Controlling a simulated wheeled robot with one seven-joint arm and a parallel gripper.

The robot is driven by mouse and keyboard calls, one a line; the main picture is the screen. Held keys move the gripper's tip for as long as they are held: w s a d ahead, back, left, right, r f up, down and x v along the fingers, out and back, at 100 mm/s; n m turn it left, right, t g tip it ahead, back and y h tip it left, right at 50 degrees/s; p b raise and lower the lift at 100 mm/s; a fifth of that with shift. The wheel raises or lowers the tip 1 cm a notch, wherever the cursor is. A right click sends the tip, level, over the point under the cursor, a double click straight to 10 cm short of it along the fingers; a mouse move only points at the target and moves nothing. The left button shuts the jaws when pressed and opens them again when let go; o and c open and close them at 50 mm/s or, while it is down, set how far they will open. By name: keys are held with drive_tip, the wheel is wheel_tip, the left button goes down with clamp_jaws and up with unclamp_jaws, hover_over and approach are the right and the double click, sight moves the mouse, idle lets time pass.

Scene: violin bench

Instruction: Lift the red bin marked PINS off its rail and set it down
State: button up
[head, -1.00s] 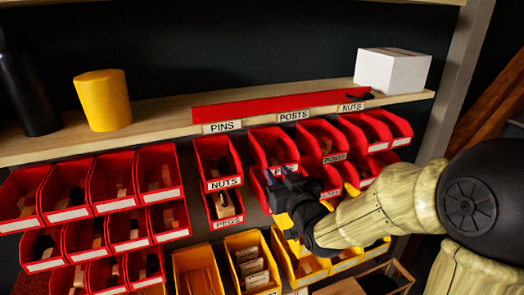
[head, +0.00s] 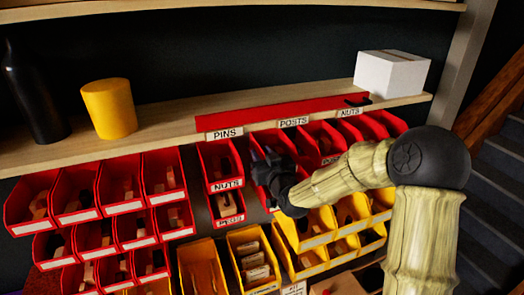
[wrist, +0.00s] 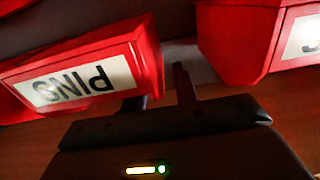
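The red bin marked PINS (wrist: 80,80) shows close up in the wrist view, its label upside down. In the head view a red bin (head: 270,138) on the upper row is mostly covered by my gripper (head: 262,162), so its label is hidden. In the wrist view my gripper (wrist: 160,98) is open. One finger is at the near side of the PINS bin, and the other is in the gap just right of it. Whether either finger touches the bin cannot be told.
A neighbouring red bin (wrist: 240,35) stands close on the right in the wrist view. A red bin labelled NUTS (head: 225,186) hangs left of my gripper. Yellow bins (head: 305,240) are below. A shelf (head: 160,125) runs above with its own PINS tag (head: 225,134).

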drive_tip(key=shift+w, duration=0.1)
clamp_jaws()
drive_tip(key=shift+f, duration=0.1)
idle(0.4)
